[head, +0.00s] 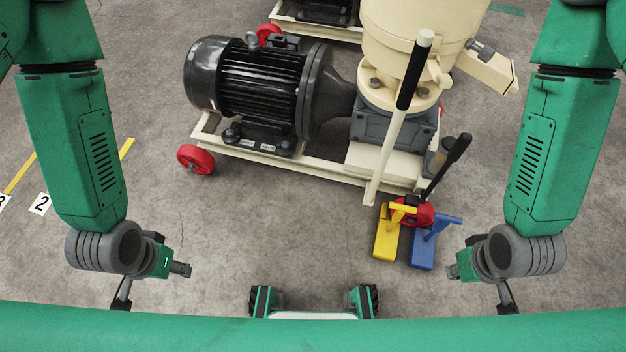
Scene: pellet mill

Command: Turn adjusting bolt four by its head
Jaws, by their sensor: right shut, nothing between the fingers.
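The pellet mill's cream drum (405,30) stands on a grey gearbox (385,130) at upper right in the head view. Two dark bolt heads, a left one (376,83) and a right one (424,93), show on the cream flange under the drum. I cannot tell which bolt is number four; other bolts may be hidden behind the drum or handle. My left gripper (181,269) is low at left, apart from the machine; its fingers are too small to judge. My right gripper (453,271) is low at right, shut and empty, apart from the mill.
A black motor (250,85) sits on the cream frame (290,165) with red wheels (195,159). A black-gripped cream handle (410,75) rises before the gearbox. The floor at centre is clear.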

